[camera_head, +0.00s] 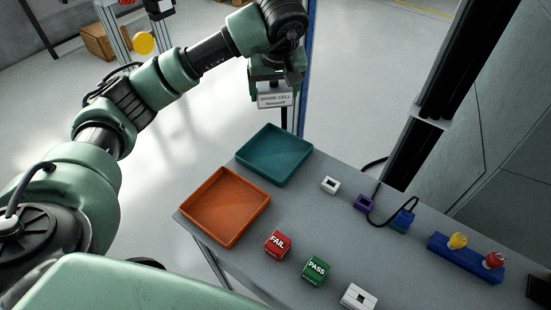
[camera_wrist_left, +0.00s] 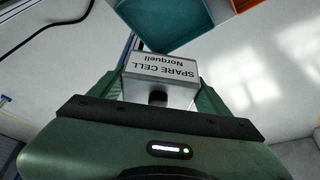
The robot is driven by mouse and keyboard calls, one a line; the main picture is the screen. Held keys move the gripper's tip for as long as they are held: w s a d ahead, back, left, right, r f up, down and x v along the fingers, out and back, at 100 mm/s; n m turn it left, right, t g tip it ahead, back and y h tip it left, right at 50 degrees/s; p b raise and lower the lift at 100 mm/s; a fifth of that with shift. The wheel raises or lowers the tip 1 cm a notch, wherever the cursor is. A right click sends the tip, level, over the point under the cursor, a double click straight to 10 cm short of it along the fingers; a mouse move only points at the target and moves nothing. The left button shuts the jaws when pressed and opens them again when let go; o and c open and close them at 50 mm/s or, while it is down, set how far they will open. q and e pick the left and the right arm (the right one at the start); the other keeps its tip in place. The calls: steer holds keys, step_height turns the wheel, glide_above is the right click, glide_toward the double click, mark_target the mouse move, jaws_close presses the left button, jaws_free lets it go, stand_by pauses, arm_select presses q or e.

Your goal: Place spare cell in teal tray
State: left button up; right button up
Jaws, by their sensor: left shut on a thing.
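The spare cell (camera_head: 275,99) is a grey-white block with a label reading "SPARE CELL". My left gripper (camera_head: 276,84) is shut on it and holds it in the air beyond the far edge of the table. In the left wrist view the cell (camera_wrist_left: 162,72) sits between the green fingers of the left gripper (camera_wrist_left: 165,95). The teal tray (camera_head: 274,155) lies empty on the table, below the held cell in the head view. Part of the teal tray (camera_wrist_left: 172,22) also shows at the top of the left wrist view. My right gripper is not in view.
An orange tray (camera_head: 225,207) lies empty in front of the teal one. A red FAIL block (camera_head: 278,244), a green PASS block (camera_head: 316,270), small white blocks (camera_head: 330,185), a purple block (camera_head: 363,203) and a blue base with yellow and red knobs (camera_head: 465,259) stand on the grey table.

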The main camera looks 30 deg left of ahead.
arm_select(q)
step_height(320, 180, down, 2)
steer(key=shift+w+a+f, duration=0.1)
steer(key=shift+f, duration=0.1)
steer(key=f+p, duration=0.1)
steer(key=f, duration=0.5)
steer(key=f+p, duration=0.1)
steer(key=f, duration=0.5)
steer(key=shift+w+f, duration=0.2)
steer(key=shift+f, duration=0.05)
step_height(320, 180, down, 4)
steer(key=shift+f+p, duration=0.1)
steer(key=shift+p, duration=0.45)
steer(key=shift+f, duration=0.25)
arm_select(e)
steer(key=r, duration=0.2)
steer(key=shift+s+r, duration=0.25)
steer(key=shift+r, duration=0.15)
arm_select(q)
steer(key=o, duration=2.1)
steer(key=shift+s+f, duration=0.1)
steer(key=shift+f, duration=0.05)
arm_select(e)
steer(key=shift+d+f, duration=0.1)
